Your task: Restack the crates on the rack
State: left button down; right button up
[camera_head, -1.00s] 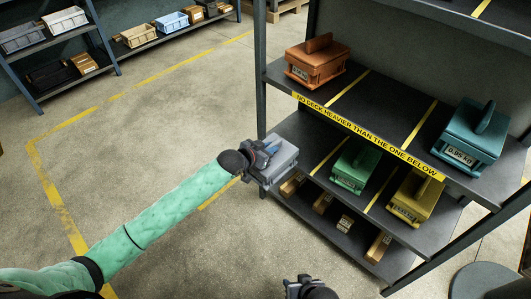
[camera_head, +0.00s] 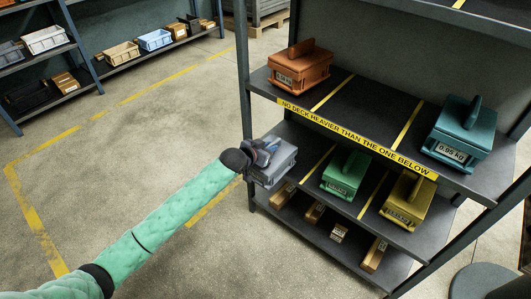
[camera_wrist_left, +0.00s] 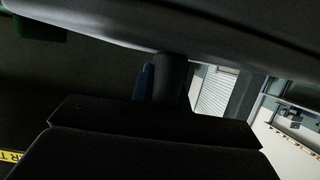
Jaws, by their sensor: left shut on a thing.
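My left gripper (camera_head: 264,153) is shut on the handle of a grey crate (camera_head: 278,170) at the left end of the rack's lower deck; I cannot tell whether the crate rests on it. A green crate (camera_head: 343,187) and a yellow crate (camera_head: 402,214) stand to its right on that deck. On the deck above, an orange crate (camera_head: 303,75) is at the left and a teal crate (camera_head: 455,150), labelled 0.95 kg, at the right. The rack (camera_head: 345,105) has a bare middle bay on that deck. The left wrist view is mostly dark surfaces close up.
Small cardboard boxes (camera_head: 314,212) lie on the bottom shelf. The rack's left post (camera_head: 243,75) stands close to my left gripper. A yellow strip warns against a deck heavier than the one below. Shelves with bins (camera_head: 155,40) stand far left; the floor between is clear.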

aim_at(279, 140)
pick_arm(q)
jog(key=w+d+b, duration=0.2)
jog(key=w, duration=0.1)
jog(key=w+d+b, duration=0.1)
jog(key=shift+w+d+f+b, duration=0.25)
jog(key=shift+w+f+b, duration=0.05)
jog(key=shift+w+f, duration=0.05)
jog(key=w+d, duration=0.5)
jog(key=w, duration=0.3)
jog(key=shift+d+f, duration=0.15)
jog(key=shift+d, duration=0.2)
jog(key=shift+s+p, duration=0.1)
jog(key=shift+p, duration=0.3)
dwell(0.5)
jog(key=shift+p, duration=0.4)
